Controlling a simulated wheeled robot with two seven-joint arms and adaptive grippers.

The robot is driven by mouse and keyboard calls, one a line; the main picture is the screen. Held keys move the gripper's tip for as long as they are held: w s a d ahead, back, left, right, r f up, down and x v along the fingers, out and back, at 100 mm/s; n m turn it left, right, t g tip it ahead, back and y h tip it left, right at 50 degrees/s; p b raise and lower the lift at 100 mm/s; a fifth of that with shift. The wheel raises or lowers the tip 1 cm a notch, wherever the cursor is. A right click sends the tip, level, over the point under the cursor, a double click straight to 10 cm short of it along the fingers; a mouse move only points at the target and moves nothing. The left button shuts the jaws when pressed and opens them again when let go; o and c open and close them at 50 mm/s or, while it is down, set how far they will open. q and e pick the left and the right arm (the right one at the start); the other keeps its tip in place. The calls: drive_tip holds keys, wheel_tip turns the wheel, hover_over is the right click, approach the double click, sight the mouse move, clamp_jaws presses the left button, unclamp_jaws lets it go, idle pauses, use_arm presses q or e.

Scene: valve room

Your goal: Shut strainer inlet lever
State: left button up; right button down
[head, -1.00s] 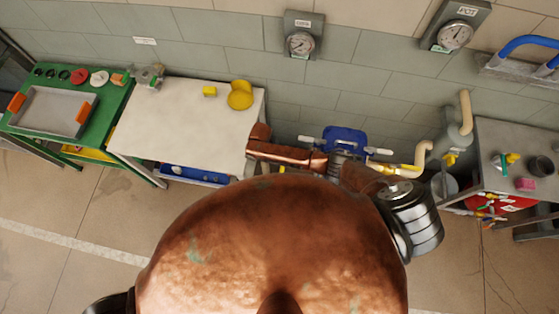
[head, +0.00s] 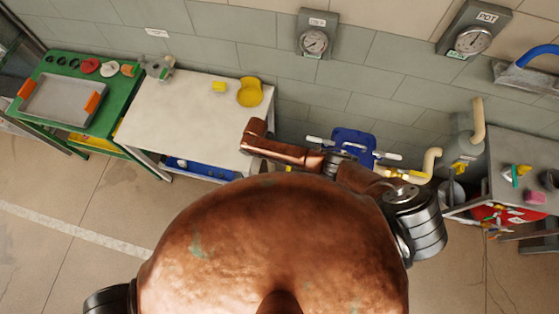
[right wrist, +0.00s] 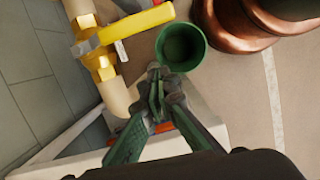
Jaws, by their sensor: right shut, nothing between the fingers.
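A long yellow lever (right wrist: 135,26) sits on a brass valve body (right wrist: 103,64) on a cream pipe (right wrist: 115,96) in the right wrist view. A small pale tag hangs beside it. My right gripper (right wrist: 157,76) is shut and empty. Its tips show below and to the right of the lever, apart from it in the picture. In the head view, yellow valve parts (head: 415,175) show at a bent cream pipe (head: 432,160), too small to tell the lever's angle. My right gripper is hidden there behind my arm. My left gripper is in neither view.
A green round container (right wrist: 180,45) is close to the right gripper's tips. A gauge (head: 314,42) hangs above.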

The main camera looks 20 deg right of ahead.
drive_tip(key=v, duration=0.9)
drive_tip(key=shift+d, duration=0.15)
drive_tip(key=shift+s, duration=0.15)
